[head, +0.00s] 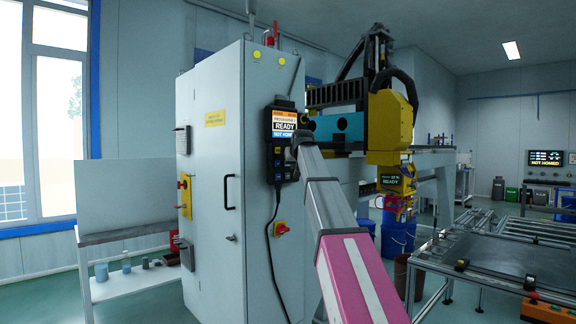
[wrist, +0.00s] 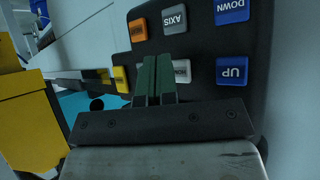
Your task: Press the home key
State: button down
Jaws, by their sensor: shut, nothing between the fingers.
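A dark control pendant (head: 270,148) hangs on the side of the grey cabinet. Its screen (head: 284,126) reads READY and NOT HOMED. My arm covers part of its keys in the head view. In the wrist view the keys appear upside down: blue DOWN (wrist: 231,11), blue UP (wrist: 232,71), grey AXIS (wrist: 175,19), an orange key (wrist: 138,31) and a yellow key (wrist: 121,79). A pale key (wrist: 182,70) is partly hidden by my gripper (wrist: 157,58). I cannot read a home label. My gripper is shut and empty, its fingertips over the keypad; contact is unclear.
A black cable (head: 270,240) hangs from the pendant. A yellow gantry head (head: 390,120) is to the right. A far wall screen (head: 546,158) reads NOT HOMED.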

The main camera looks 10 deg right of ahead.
jog(key=shift+w+a, duration=0.1)
jog(key=shift+w, duration=0.05)
dwell(0.6)
jog(key=shift+w+a, duration=0.15)
jog(key=shift+w, duration=0.1)
jog(key=shift+w+a, duration=0.25)
jog(key=shift+w, duration=0.05)
dwell(0.9)
jog(key=shift+s+d, duration=0.1)
jog(key=shift+s, duration=0.05)
jog(key=shift+s+d, duration=0.35)
jog(key=shift+s, duration=0.2)
dwell(0.3)
jog(key=s+d, duration=0.1)
jog(key=s, duration=0.1)
jog(key=s+d, duration=0.2)
dwell(0.5)
dwell(0.4)
